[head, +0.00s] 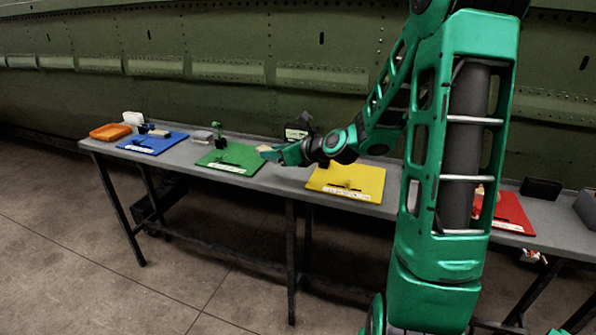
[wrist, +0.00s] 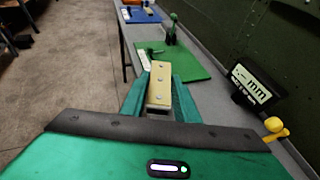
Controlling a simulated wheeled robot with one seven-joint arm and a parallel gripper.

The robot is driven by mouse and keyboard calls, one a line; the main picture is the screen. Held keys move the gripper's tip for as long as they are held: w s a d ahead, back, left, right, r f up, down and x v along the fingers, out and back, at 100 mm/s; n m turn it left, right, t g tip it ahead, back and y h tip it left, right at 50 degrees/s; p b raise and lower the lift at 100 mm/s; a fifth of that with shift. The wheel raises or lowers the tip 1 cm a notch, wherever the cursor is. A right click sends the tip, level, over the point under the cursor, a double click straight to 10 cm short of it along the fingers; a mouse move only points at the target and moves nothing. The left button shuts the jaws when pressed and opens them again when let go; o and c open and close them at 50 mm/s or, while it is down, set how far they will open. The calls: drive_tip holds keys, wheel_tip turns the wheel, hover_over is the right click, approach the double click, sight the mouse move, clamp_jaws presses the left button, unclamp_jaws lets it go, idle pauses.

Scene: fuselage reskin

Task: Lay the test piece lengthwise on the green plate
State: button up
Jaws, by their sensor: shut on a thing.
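The test piece (wrist: 159,86) is a tan strip with a row of small rivets, seen in the wrist view. My gripper (wrist: 160,84) is shut on it, one green finger on each side. In the head view my gripper (head: 267,152) is right of the green plate (head: 232,157), near its right edge, and the piece's pale end (head: 264,148) just shows. The piece is raised and points toward the plate, which lies ahead in the wrist view (wrist: 185,65). A dark and green upright tool (head: 217,136) stands at the plate's back left.
A blue plate (head: 152,143) and orange tray (head: 110,131) are at the bench's left. A yellow plate (head: 346,181) lies below my arm and a red plate (head: 510,213) is at the right. A display marked mm (wrist: 254,88) stands beside the gripper. The green fuselage wall backs the bench.

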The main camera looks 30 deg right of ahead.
drive_tip(key=shift+w+d, duration=0.1)
drive_tip(key=shift+d, duration=0.4)
hover_over(295, 172)
wheel_tip(295, 172, down, 7)
drive_tip(key=shift+r, duration=0.2)
drive_tip(key=shift+f, duration=2)
drive_tip(key=shift+f, duration=0.15)
drive_tip(key=o, duration=1.1)
drive_tip(key=shift+c, duration=0.2)
